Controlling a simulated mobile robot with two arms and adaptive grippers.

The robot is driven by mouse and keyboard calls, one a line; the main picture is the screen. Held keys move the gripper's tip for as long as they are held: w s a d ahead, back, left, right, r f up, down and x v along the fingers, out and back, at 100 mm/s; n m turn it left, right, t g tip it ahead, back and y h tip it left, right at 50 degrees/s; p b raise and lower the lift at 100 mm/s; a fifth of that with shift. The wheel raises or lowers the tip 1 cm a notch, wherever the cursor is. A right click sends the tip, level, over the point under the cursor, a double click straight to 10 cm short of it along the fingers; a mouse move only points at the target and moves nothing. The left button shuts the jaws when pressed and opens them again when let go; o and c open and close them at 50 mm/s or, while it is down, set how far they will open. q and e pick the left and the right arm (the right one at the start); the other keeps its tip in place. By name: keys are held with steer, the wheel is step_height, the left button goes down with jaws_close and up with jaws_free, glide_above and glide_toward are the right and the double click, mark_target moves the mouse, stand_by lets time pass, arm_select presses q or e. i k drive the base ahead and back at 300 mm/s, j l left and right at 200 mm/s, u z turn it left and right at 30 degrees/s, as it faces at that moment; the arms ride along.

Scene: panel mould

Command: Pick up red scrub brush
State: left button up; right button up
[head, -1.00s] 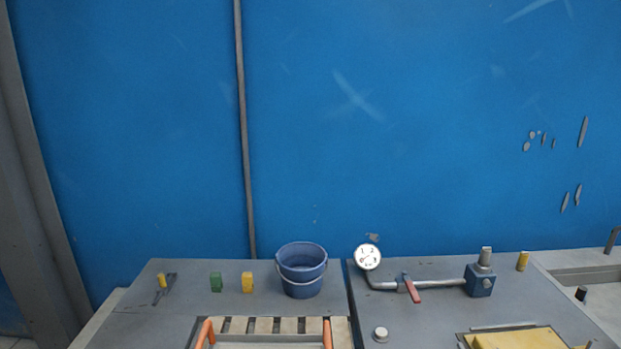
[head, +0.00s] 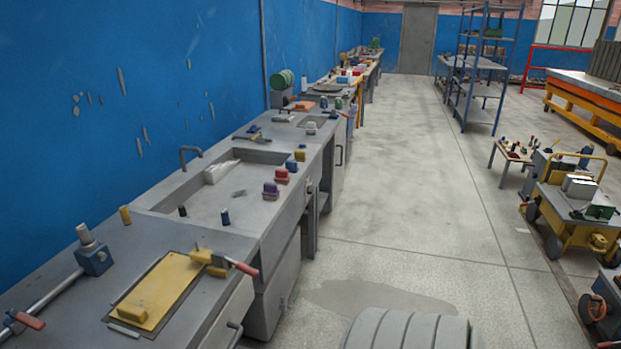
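A small red block-like item (head: 282,175), possibly the red scrub brush, sits on the front rim of the sink counter. A purple item (head: 270,190) is on its near side. A blue item (head: 291,165) and a yellow item (head: 299,155) are on its far side. They are too small to tell their bristles or exact shape. Neither of my grippers is in view.
The sink basin (head: 215,190) lies behind the row. Nearer are a yellow panel (head: 160,290), a red-handled clamp (head: 220,262) and a blue valve block (head: 93,258). Open floor (head: 400,200) runs along the counter. A yellow cart (head: 570,215) stands right.

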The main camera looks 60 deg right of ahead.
mark_target(282, 177)
steer(key=z, duration=1.9)
steer(key=i+l+u, duration=0.25)
steer(key=i+l, duration=0.8)
steer(key=i, duration=0.15)
